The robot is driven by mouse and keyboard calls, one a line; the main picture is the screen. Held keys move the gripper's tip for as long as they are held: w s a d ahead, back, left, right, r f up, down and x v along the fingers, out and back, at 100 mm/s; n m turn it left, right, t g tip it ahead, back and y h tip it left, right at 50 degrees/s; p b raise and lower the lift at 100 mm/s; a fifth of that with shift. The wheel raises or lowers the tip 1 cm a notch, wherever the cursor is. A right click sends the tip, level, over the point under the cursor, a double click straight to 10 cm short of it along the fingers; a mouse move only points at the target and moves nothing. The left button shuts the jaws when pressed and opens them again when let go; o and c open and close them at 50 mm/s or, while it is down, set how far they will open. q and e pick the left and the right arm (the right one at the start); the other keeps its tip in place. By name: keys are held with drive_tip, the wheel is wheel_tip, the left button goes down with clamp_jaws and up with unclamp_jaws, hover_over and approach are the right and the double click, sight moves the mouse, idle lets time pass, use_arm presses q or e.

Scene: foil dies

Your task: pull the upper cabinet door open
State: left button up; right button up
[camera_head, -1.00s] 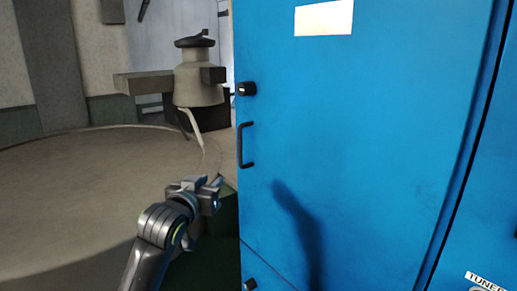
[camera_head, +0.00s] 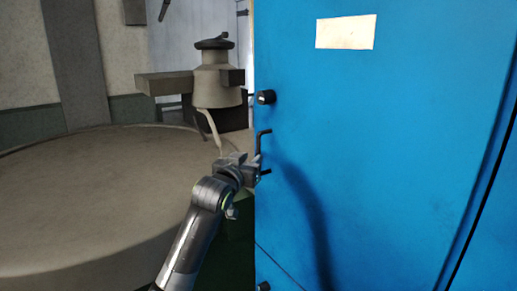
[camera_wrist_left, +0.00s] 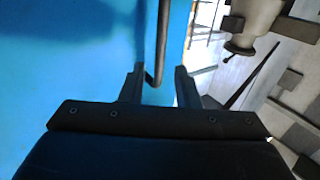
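The upper cabinet door (camera_head: 390,130) is a large blue panel and looks closed. Its black bar handle (camera_head: 262,142) stands near the door's left edge, below a round black knob (camera_head: 265,97). My left gripper (camera_head: 256,168) is at the lower part of the handle. In the left wrist view, the fingers of the left gripper (camera_wrist_left: 160,85) are apart, and the handle (camera_wrist_left: 162,45) runs down between them, nearer the left finger. Whether a finger touches the handle I cannot tell. My right gripper is in neither view.
A second knob (camera_head: 263,286) sits lower on the cabinet front. A large round tan platform (camera_head: 90,190) lies to the left, with a grey-beige machine (camera_head: 216,85) behind it. A pale blank label (camera_head: 345,32) is high on the door.

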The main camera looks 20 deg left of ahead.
sight(258, 152)
use_arm(q)
drive_tip(key=shift+w+d+p, duration=0.15)
drive_tip(key=shift+w+p, duration=0.25)
drive_tip(key=shift+w, duration=1.3)
drive_tip(key=shift+w+d+p, duration=0.15)
drive_tip(key=shift+w+p, duration=0.25)
drive_tip(key=shift+w, duration=1.3)
clamp_jaws()
